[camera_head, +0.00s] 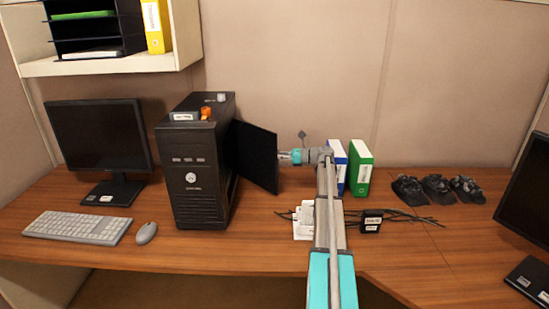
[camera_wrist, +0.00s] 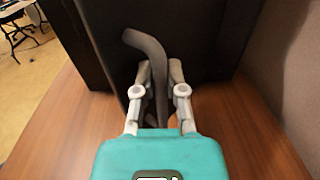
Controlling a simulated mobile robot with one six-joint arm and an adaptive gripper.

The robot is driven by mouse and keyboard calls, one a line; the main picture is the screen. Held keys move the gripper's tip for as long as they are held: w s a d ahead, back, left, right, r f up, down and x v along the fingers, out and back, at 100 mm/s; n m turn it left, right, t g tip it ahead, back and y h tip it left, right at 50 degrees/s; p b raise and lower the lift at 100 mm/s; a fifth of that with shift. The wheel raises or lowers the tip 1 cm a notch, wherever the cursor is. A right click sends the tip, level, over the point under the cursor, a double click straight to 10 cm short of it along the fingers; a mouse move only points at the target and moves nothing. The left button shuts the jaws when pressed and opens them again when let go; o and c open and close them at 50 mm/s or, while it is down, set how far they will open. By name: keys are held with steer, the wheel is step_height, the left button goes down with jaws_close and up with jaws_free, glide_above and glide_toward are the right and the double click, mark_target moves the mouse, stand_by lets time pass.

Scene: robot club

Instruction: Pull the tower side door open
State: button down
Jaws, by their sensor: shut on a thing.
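The black computer tower (camera_head: 190,165) stands upright on the desk, left of centre in the head view. Its black side door (camera_head: 257,155) stands swung out from the tower's right side, at a wide angle. My gripper (camera_head: 287,156) is at the door's outer edge, reaching in from the right. In the wrist view my gripper (camera_wrist: 160,75) is shut on a grey curved handle (camera_wrist: 148,48), with dark panels behind it. The gap between door and tower is mostly hidden in the head view.
A monitor (camera_head: 100,140), keyboard (camera_head: 78,227) and mouse (camera_head: 146,233) are left of the tower. Small items (camera_head: 207,112) lie on its top. Binders (camera_head: 361,168), cables (camera_head: 410,218) and dark objects (camera_head: 438,189) are to the right. The wooden desk (camera_head: 265,235) is bare in front of the door.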

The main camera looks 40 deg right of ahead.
steer(key=c, duration=0.7)
jaws_free()
steer(key=shift+a, duration=0.1)
